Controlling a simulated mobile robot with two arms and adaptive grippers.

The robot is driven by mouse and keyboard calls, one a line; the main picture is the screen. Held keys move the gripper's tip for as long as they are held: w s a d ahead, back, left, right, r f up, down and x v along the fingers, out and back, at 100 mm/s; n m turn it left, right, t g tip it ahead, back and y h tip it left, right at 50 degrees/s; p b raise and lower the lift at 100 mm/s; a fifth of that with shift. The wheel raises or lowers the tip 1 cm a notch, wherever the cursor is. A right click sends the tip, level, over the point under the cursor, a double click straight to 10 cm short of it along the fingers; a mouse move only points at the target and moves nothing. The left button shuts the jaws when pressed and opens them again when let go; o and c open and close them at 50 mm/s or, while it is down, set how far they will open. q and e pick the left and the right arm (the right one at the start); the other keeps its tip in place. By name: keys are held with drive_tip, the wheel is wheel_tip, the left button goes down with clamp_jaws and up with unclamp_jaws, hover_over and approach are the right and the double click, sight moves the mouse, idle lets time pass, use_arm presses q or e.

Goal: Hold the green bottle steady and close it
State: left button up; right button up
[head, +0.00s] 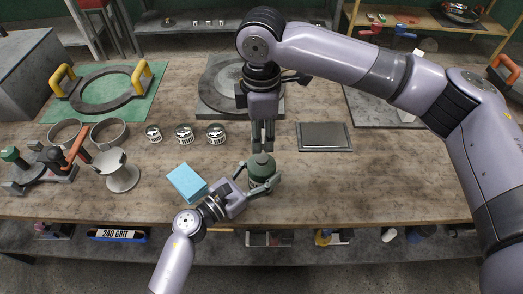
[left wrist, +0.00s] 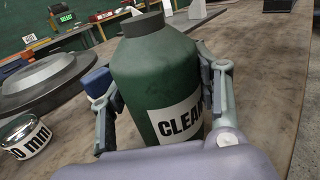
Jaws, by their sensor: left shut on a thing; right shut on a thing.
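The green bottle (head: 262,166) stands upright near the front edge of the workbench. In the left wrist view the bottle (left wrist: 160,85) fills the middle, with part of a white label and a dark grey, short cylindrical top. My left gripper (head: 257,183) is shut around the bottle's body, one finger on each side. My right gripper (head: 263,145) points straight down over the bottle's top, its fingers close together on what seems to be the cap. The cap itself is hidden between those fingers. The left wrist view does not show the right gripper.
A light-blue block (head: 187,183) lies left of the bottle. Several small round tins (head: 185,134) stand further back left. A dark flat plate (head: 325,137) lies to the right, and a round disc on a base (head: 213,85) is behind.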

sight(262, 160)
drive_tip(key=shift+f, duration=1.65)
drive_tip(key=shift+f, duration=0.9)
drive_tip(key=shift+f, duration=0.55)
